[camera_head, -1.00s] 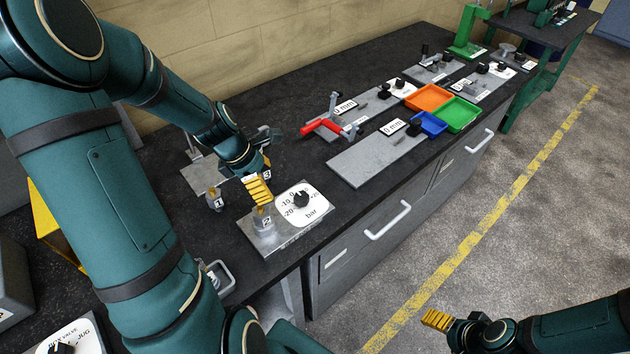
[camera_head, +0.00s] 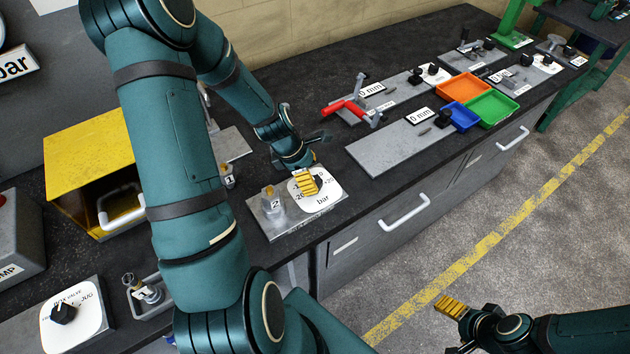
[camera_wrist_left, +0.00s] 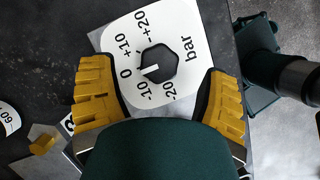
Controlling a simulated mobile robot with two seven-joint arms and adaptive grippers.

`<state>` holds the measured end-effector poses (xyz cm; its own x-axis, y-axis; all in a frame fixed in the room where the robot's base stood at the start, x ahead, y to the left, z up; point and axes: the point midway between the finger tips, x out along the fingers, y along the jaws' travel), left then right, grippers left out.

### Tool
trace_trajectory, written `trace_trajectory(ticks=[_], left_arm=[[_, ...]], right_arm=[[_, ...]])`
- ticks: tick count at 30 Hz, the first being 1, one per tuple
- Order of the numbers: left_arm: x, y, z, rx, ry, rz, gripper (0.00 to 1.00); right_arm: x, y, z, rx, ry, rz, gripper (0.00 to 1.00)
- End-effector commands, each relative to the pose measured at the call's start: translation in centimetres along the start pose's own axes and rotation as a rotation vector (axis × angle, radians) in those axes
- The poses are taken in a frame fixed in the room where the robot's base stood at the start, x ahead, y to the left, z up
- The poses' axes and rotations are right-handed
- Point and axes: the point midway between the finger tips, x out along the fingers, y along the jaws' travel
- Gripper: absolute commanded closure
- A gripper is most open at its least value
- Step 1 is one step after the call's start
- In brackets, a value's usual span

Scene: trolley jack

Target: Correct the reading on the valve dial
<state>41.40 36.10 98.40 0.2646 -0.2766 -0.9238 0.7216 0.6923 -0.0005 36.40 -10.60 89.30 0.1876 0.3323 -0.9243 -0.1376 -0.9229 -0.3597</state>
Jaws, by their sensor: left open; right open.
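The valve dial (camera_head: 332,197) is a white plate marked "bar" on a grey metal base, partly hidden by my left gripper in the head view. In the left wrist view, the dial (camera_wrist_left: 189,75) shows a black hexagonal knob (camera_wrist_left: 161,62). Its white mark points left, close to the 0, with -10 just below. My left gripper (camera_head: 308,183) is open over the dial. In the wrist view its yellow fingers stand on either side of the knob, apart from it. My right gripper (camera_head: 450,307) is open and empty, off the bench front over the floor.
A post tagged 2 (camera_head: 273,202) stands on the same base, left of the dial. A tagged 1 post (camera_head: 228,178) is behind it. A yellow box (camera_head: 85,150) and a "box valve" dial (camera_head: 72,318) are at left. Coloured trays (camera_head: 490,108) lie further right.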

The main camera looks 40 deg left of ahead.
Motion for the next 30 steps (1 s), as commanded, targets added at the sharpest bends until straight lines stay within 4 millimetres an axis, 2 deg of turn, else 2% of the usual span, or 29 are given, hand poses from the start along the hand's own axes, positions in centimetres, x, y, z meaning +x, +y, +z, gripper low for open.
trace_trajectory(ticks=[3, 7, 18, 24, 30], left_arm=[[1.7, -0.1, 0.0, -0.001, 0.0, -0.003, 0.24], [2.6, 0.0, 0.0, 0.001, 0.0, -0.001, 0.24], [3.0, 0.0, 0.0, 0.0, 0.0, 0.001, 0.23], [3.0, 0.0, 0.0, 0.0, 0.0, 0.001, 0.92], [3.0, 0.0, 0.0, 0.004, 0.0, -0.002, 0.92]], right_arm=[[0.1, 0.1, 0.0, 0.0, 0.0, 0.0, 0.26], [0.2, 0.1, 0.0, 0.0, 0.0, 0.001, 0.26], [0.2, 0.1, 0.0, 0.0, 0.0, 0.001, 0.26], [0.2, 0.1, 0.0, 0.0, 0.0, 0.001, 0.26], [0.2, 0.1, 0.0, 0.0, 0.0, 0.001, 0.26]])
